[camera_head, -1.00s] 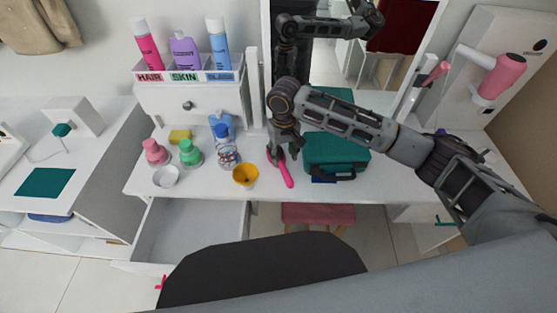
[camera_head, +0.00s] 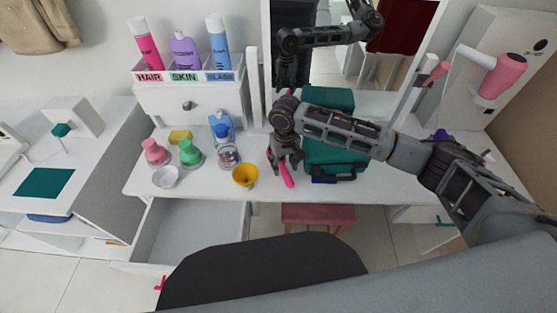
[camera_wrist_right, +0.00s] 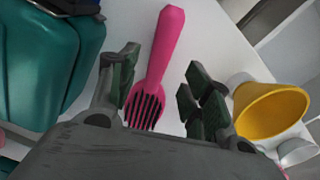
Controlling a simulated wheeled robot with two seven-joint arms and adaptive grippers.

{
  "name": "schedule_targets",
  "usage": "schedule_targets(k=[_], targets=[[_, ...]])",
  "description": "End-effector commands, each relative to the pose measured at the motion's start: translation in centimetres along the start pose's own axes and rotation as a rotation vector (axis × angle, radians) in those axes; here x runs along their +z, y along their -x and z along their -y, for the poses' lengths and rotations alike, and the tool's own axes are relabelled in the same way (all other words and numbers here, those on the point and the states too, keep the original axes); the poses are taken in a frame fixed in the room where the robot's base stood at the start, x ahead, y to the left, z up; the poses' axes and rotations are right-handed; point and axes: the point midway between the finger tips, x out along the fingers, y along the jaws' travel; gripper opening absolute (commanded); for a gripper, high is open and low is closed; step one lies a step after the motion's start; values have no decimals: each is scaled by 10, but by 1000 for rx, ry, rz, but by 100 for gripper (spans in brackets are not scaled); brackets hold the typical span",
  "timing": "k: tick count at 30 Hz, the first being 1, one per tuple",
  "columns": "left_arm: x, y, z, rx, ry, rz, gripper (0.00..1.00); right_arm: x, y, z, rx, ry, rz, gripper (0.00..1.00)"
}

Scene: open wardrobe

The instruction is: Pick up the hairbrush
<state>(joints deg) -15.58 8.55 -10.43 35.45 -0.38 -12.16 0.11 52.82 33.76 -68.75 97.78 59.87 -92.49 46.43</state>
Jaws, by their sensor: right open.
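A pink hairbrush (camera_head: 287,178) lies on the white table, its handle toward the front edge. In the right wrist view the hairbrush (camera_wrist_right: 160,62) runs between my two finger sides, bristle end nearest the palm. My right gripper (camera_head: 285,165) is directly over the brush and hides its head from the head view. In the wrist view the right gripper (camera_wrist_right: 160,85) is open, with fingers on either side of the brush and a visible gap on the right. My left gripper is not in view.
A teal case (camera_head: 335,150) stands close to the right of the brush. A yellow cup (camera_head: 245,175) stands to its left, with jars and bottles beyond. A mirror (camera_head: 320,60) rises behind. An open drawer (camera_head: 190,230) juts out at front left.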

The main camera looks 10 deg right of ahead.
Motion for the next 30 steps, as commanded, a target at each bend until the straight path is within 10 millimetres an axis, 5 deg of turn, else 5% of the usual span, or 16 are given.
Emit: schedule_targets(k=[10,26,30], targets=[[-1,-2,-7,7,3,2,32,3,-34,-3,1,0,1,49],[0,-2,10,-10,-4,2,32,3,-37,-2,0,1,0,49],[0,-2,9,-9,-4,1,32,3,-37,-2,0,1,0,31]])
